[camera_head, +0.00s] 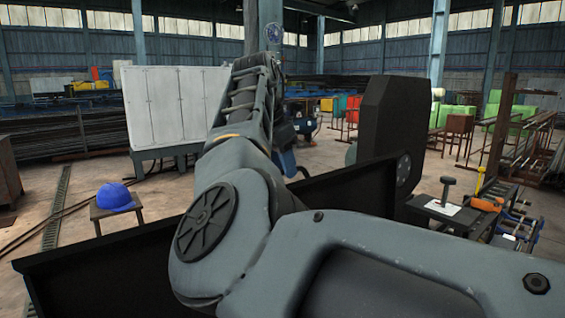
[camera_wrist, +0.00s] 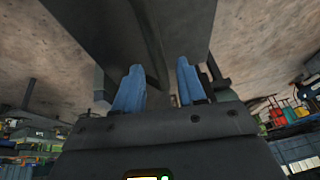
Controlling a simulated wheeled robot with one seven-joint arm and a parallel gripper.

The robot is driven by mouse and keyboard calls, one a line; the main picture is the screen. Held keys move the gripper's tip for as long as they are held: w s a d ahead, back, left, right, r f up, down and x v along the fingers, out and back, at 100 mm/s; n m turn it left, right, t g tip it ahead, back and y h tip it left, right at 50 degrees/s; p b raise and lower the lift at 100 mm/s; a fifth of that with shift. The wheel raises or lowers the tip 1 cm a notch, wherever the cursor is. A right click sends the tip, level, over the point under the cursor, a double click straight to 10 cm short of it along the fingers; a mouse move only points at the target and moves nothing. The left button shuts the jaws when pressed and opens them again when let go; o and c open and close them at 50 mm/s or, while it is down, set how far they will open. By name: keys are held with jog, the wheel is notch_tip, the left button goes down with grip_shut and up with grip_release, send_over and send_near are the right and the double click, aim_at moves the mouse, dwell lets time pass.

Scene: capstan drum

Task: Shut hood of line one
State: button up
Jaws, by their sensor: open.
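A tall dark upright housing (camera_head: 389,140) with a disc on its side stands right of my arm in the head view. A long dark panel (camera_head: 110,262) runs low behind my arm. I cannot tell which of these is the hood of line one. My gripper (camera_wrist: 159,68) is open in the wrist view, its two blue fingers apart. A dark bar or panel (camera_wrist: 140,30) lies beyond and between the fingertips; contact cannot be told. In the head view my arm hides most of the gripper (camera_head: 285,160).
A blue hard hat (camera_head: 115,196) sits on a small stool at the left. A white cabinet (camera_head: 170,105) stands behind my arm. A small side table (camera_head: 440,212) is at the right, near an orange object (camera_head: 487,203). Open floor lies at left.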

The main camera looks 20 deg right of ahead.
grip_shut()
dwell(0.6)
